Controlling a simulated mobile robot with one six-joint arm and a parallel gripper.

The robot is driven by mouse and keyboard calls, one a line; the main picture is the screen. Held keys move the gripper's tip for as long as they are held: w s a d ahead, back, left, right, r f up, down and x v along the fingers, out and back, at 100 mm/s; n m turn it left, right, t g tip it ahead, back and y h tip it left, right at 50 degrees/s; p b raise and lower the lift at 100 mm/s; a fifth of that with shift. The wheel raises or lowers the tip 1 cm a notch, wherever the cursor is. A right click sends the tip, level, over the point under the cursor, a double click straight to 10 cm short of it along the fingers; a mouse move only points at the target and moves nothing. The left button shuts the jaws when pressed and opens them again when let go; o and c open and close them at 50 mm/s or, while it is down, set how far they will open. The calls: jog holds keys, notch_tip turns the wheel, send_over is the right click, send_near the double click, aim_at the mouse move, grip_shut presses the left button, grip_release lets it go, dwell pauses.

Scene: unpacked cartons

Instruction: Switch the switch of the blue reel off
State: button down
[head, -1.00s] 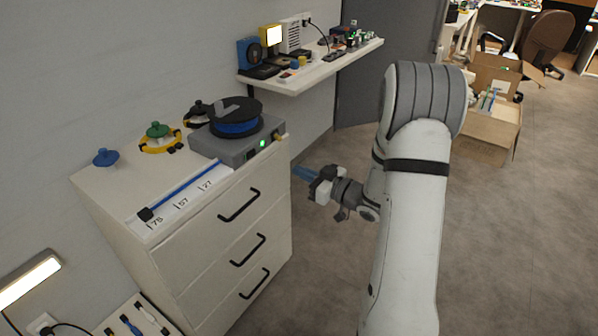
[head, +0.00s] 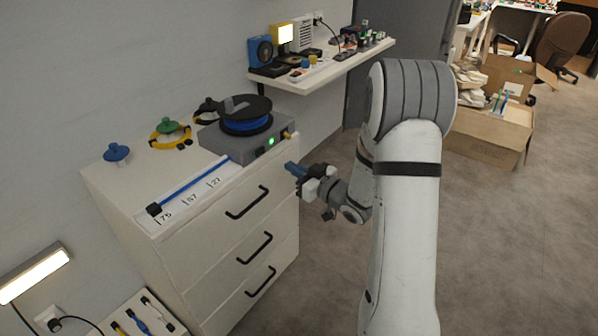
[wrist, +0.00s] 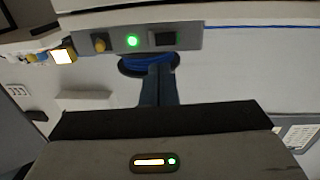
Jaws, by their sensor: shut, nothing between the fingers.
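The blue reel (head: 246,124) sits under a black disc on a grey box (head: 234,150) on top of the white drawer cabinet. The box's front face carries a lit green lamp (head: 271,141), a brass knob (head: 287,135) and a small dark switch, hard to make out in the head view. In the wrist view the black rocker switch (wrist: 163,39) is beside the green lamp (wrist: 133,41) and the knob (wrist: 100,43). My gripper (head: 292,169) has blue fingers, shut and empty, in front of the box and apart from it. Its fingers (wrist: 158,84) also show in the wrist view.
A green-topped yellow ring (head: 169,130) and a blue knob (head: 117,153) are further left. A shelf (head: 325,71) with devices is behind. Open floor lies right of the cabinet.

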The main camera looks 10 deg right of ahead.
aim_at(263, 151)
jog(key=b+x, duration=0.1)
jog(key=x, duration=0.8)
jog(key=shift+w+a, duration=0.15)
jog(key=shift+w, duration=0.1)
jog(key=shift+a, duration=0.1)
